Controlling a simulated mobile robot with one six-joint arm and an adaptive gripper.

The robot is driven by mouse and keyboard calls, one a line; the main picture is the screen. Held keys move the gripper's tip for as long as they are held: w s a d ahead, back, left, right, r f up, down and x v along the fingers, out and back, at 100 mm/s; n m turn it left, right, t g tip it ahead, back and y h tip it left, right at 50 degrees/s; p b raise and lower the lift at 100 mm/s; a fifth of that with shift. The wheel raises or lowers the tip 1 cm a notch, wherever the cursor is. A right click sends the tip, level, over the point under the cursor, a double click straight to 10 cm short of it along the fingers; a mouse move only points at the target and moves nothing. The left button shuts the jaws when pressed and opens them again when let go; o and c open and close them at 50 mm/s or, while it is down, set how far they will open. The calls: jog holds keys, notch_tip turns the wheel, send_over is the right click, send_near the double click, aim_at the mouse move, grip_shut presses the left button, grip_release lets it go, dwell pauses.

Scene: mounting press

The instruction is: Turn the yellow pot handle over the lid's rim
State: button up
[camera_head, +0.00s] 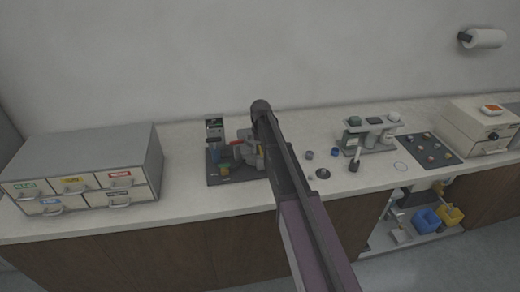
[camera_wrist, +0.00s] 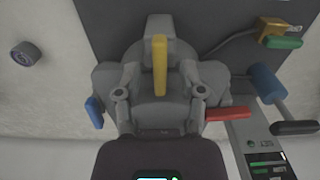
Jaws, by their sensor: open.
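The yellow pot handle (camera_wrist: 159,65) is a straight bar in the wrist view. It runs up the picture over the middle of the grey pot and lid (camera_wrist: 158,28). My gripper (camera_wrist: 159,80) is open, with one finger on each side of the yellow handle and visible gaps between. I cannot tell how near the fingers are in depth. A blue handle (camera_wrist: 95,112) sticks out at the pot's left and a red handle (camera_wrist: 228,114) at its right. In the head view my arm hides part of the pot, and I cannot make out the yellow handle there.
The dark base plate (camera_head: 226,180) carries the press column (camera_head: 214,133). A blue-gripped lever (camera_wrist: 268,84) and a yellow piece with a green grip (camera_wrist: 284,42) lie right in the wrist view. A drawer cabinet (camera_head: 90,165) stands left; a bottle rack (camera_head: 365,135) stands right.

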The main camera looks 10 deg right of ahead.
aim_at(260, 150)
jog(key=n, duration=0.7)
jog(key=shift+n, duration=0.4)
notch_tip(260, 150, up, 14)
jog(key=p, duration=1.4)
jog(key=s+f+m+b, duration=0.8)
jog(key=s+f+b, duration=1.8)
jog(key=s, duration=0.1)
jog(key=shift+s, duration=0.3)
dwell(0.3)
dwell(0.4)
jog(key=shift+s+r+p, duration=0.3)
jog(key=shift+r+p, duration=0.65)
jog(key=shift+s+r+p, duration=0.3)
jog(key=shift+r+p, duration=0.6)
jog(key=shift+r, duration=0.05)
jog(key=shift+s+r+p, duration=0.3)
jog(key=shift+r+p, duration=0.65)
